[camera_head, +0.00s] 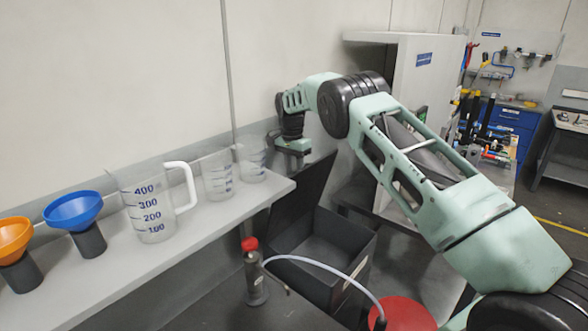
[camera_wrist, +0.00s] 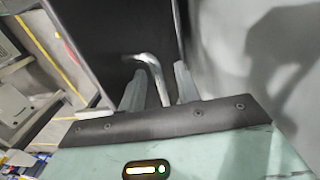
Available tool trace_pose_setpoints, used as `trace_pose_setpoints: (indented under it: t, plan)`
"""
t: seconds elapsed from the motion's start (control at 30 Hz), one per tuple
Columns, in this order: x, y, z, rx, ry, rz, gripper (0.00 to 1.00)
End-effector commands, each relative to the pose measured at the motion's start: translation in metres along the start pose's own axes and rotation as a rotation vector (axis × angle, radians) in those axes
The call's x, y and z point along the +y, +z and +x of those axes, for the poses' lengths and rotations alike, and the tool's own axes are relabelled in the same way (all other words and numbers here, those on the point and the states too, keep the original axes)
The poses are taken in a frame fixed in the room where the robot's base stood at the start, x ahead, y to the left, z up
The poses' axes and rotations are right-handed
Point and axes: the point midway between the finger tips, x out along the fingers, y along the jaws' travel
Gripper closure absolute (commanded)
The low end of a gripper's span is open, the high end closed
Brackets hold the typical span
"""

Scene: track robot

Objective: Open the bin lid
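The lid also fills the upper middle of the wrist view (camera_wrist: 105,35). A bent pale metal handle (camera_wrist: 152,68) shows against the lid. My gripper (camera_head: 293,148) is at the top of the raised lid. In the wrist view my gripper (camera_wrist: 159,80) has its two fingers apart, with the handle between them and a gap visible beside it. Whether a finger touches the handle is unclear.
A shelf (camera_head: 235,200) at left holds measuring jugs (camera_head: 150,205) and funnels (camera_head: 73,212). A red-capped bottle (camera_head: 255,275) with a tube stands in front of the bin. A grey cabinet (camera_head: 425,85) stands behind my arm. A wall is close beside my gripper.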

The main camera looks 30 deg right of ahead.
Motion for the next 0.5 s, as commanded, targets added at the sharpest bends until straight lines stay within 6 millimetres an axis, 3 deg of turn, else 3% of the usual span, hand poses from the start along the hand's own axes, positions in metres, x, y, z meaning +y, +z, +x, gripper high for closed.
trace_pose_setpoints:
  t: [0.27,0.5]
  plan:
    - [-0.001,-0.002,-0.019,0.004,-0.005,0.001,0.67]
    - [-0.001,-0.002,-0.072,0.005,-0.007,0.0,0.67]
